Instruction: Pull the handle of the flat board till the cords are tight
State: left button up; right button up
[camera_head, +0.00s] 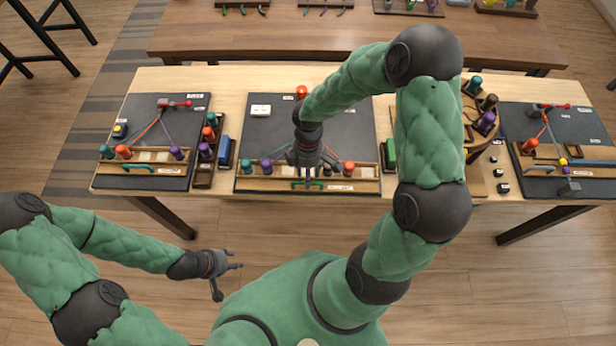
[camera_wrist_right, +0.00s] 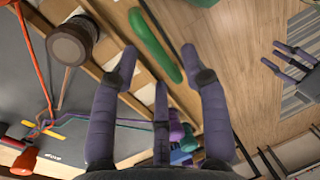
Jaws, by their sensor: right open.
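The middle flat board (camera_head: 229,184) is dark grey, with a wooden strip along its front edge. A green handle (camera_head: 312,185) is on that strip; it also shows in the right wrist view (camera_wrist_right: 155,46). My right gripper (camera_head: 308,174) is above the strip, close to the handle. In the right wrist view its purple fingers (camera_wrist_right: 159,62) are spread and empty, with the handle just beyond the tips. Coloured cords (camera_head: 333,158) run to spools on the strip; my right gripper hides their middle. My left gripper (camera_head: 236,261) is open and empty, off the table's front.
Another dark board (camera_head: 148,108) with cords, spools and a green handle lies at the left. A third board (camera_head: 577,128) lies at the right. A blue block (camera_head: 224,151) stands left of the middle board. The floor before the table is clear.

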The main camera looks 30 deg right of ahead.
notch_tip(320, 180, up, 10)
jog(key=w+d, duration=0.1)
jog(key=shift+w, duration=0.3)
pick_arm(q)
jog(key=shift+s, duration=0.1)
dwell(0.4)
